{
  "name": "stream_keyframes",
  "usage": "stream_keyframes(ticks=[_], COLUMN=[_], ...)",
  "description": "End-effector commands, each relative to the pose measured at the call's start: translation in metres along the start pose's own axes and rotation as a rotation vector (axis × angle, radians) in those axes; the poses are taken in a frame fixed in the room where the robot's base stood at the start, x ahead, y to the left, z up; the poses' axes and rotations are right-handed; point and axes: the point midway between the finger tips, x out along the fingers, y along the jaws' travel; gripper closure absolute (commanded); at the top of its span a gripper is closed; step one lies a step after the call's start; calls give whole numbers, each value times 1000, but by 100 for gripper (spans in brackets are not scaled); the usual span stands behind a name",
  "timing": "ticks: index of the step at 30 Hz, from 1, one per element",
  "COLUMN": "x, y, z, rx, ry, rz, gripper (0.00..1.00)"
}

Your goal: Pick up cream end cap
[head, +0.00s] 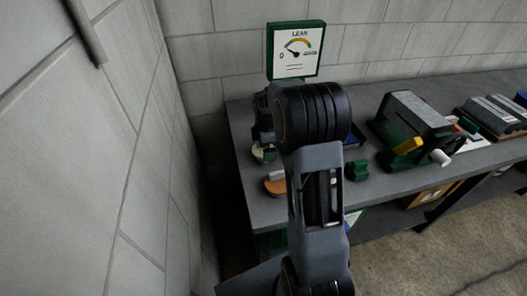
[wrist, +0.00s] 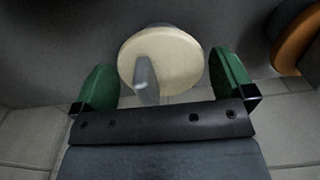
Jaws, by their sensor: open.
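The cream end cap (wrist: 180,58) is a round, pale disc in the upper middle of the wrist view. A grey upright piece stands in front of its face. My gripper (wrist: 163,82) is open, with one green finger on each side of the cap. A small gap shows at the right finger; the left one is also apart from the cap. I cannot tell how deep the cap sits between them. In the head view a small cream piece (head: 262,153) shows at the bench's left end, partly hidden by my arm.
The grey bench (head: 245,205) runs along the block wall. An orange-brown piece (head: 274,183) lies near its left end, also at upper right in the wrist view (wrist: 297,38). A green block (head: 357,170) and a dark machine (head: 412,125) stand right of my arm. A gauge sign (head: 296,50) stands behind.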

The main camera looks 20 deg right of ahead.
Motion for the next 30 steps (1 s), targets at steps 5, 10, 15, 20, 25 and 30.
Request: stream_keyframes(ticks=[5, 10, 15, 20, 25, 30], x=[2, 1, 1, 1, 0, -8], y=[0, 0, 0, 0, 0, 1], z=[0, 0, 0, 0, 0, 0], rx=[0, 0, 0, 0, 0, 0], ry=[0, 0, 0, 0, 0, 0], rz=[0, 0, 0, 1, 1, 3], gripper=[0, 10, 26, 34, 34, 34])
